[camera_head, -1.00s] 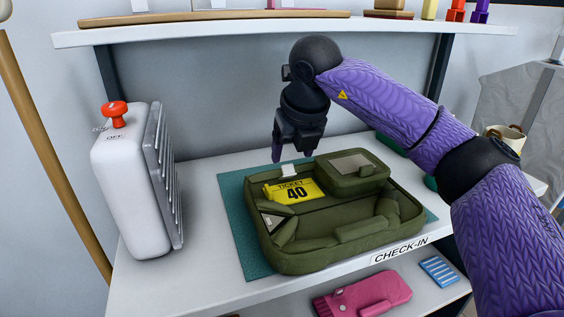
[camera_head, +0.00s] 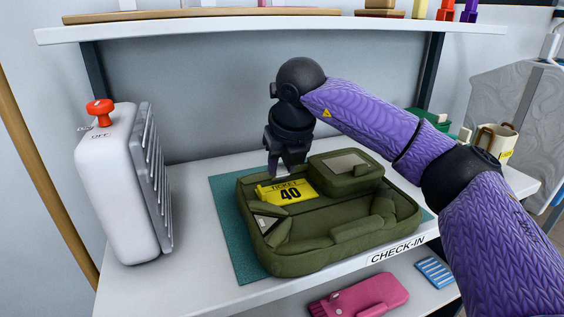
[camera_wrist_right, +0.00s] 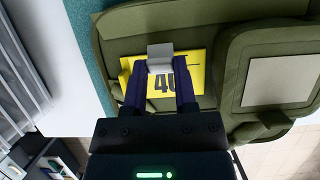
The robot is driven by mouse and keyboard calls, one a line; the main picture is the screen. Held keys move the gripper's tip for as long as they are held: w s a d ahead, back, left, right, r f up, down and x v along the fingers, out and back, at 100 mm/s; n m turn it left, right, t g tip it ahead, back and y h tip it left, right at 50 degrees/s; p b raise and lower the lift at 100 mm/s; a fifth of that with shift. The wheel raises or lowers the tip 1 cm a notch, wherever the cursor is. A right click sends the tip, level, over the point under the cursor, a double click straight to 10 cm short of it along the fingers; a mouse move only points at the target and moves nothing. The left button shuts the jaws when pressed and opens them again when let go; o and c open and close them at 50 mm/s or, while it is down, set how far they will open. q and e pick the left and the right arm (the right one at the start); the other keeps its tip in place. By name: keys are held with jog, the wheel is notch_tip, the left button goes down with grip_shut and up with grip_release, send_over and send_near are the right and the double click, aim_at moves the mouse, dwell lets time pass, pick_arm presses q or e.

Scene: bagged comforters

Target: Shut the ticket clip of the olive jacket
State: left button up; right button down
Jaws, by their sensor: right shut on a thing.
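The folded olive jacket (camera_head: 300,258) lies on a teal mat (camera_head: 226,215) on the check-in shelf. A yellow ticket (camera_head: 288,192) marked 40 lies on its back left part. The ticket clip (camera_wrist_right: 160,51), pale grey, sits over the ticket's edge in the right wrist view. In the right wrist view the fingers (camera_wrist_right: 160,72) are shut on the clip, one on each side. Whether the clip is fully closed I cannot tell. My left gripper is out of view.
A white appliance (camera_head: 120,190) with a red knob stands on the left. An upper shelf (camera_head: 200,27) runs above the arm. A pink item (camera_head: 360,297) and a blue striped item (camera_head: 435,271) lie on the shelf below.

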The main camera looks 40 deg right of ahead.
aim_at(287, 194)
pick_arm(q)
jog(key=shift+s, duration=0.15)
pick_arm(e)
jog(key=shift+s+f+t+b, duration=0.2)
jog(key=shift+f+t+b, duration=0.2)
jog(key=shift+t+b, duration=0.4)
jog(key=t+b, duration=0.2)
jog(key=b, duration=0.2)
jog(key=s+f+t+h+b, duration=0.1)
jog(key=t+b, duration=0.1)
jog(key=b, duration=0.2)
jog(key=f+t+b, duration=0.1)
jog(key=t+b, duration=0.1)
jog(key=b, duration=0.1)
jog(key=shift+s+a+h+b, duration=0.25)
jog(key=shift+s+h+b, duration=0.1)
jog(key=shift+h+b, duration=0.05)
jog(key=shift+s+t+b, duration=0.1)
jog(key=shift+t+b, duration=0.2)
jog(key=shift+b, duration=0.35)
jog(key=shift+s+r+t+b, duration=0.1)
jog(key=shift+t+b, duration=0.2)
jog(key=shift+b, duration=0.05)
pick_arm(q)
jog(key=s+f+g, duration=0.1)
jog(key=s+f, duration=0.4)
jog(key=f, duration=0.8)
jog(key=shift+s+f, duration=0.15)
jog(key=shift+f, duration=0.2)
